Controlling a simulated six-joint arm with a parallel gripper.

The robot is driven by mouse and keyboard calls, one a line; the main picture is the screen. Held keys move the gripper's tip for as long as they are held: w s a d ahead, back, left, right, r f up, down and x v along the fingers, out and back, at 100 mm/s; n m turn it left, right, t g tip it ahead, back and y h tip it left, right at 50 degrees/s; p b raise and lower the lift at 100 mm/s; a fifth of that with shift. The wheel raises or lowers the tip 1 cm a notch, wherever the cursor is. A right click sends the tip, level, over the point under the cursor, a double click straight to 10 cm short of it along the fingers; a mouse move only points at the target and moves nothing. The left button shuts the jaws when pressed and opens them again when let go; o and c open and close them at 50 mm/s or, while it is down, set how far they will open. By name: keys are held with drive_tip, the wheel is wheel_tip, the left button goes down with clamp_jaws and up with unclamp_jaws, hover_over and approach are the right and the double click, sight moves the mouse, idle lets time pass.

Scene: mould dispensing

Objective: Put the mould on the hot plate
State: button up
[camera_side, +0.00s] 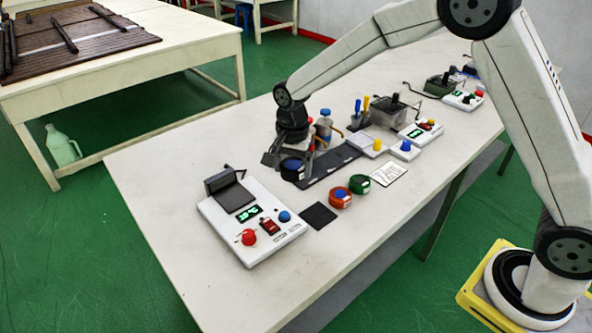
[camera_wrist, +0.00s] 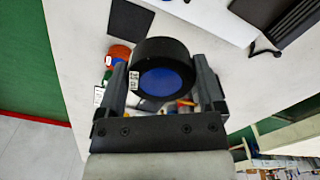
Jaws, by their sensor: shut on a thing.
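The mould, a short black cylinder with a blue face and a small white label, is between my gripper's fingers in the side view (camera_side: 293,167) and in the wrist view (camera_wrist: 165,78). My gripper (camera_side: 284,157) is shut on it, with one finger on each side in the wrist view (camera_wrist: 160,66). The hot plate (camera_side: 266,239) is a white unit with a dark square plate, a raised dark lid, a lit green display and red and blue knobs. It stands to the left of and nearer than my gripper. Part of it shows at the top right of the wrist view (camera_wrist: 212,18).
A black square pad (camera_side: 318,216), an orange pot (camera_side: 341,198) and a green pot (camera_side: 359,184) lie right of the hot plate. A dark strip (camera_side: 330,165), bottles (camera_side: 324,124) and another white unit (camera_side: 419,133) are behind. The table's left end is clear.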

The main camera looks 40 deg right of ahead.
sight(233, 198)
drive_tip(key=w+a+f+n, duration=0.2)
drive_tip(key=w+a+n, duration=0.1)
drive_tip(key=w+a, duration=0.6)
drive_tip(key=shift+w, duration=2.05)
drive_tip(key=shift+a+f, duration=0.1)
drive_tip(key=shift+f, duration=0.1)
drive_tip(key=shift+f, duration=4)
drive_tip(key=shift+f, duration=0.35)
drive_tip(key=o, duration=1.1)
drive_tip(key=shift+r, duration=0.15)
drive_tip(key=shift+r, duration=3.35)
drive_tip(key=shift+r, duration=0.1)
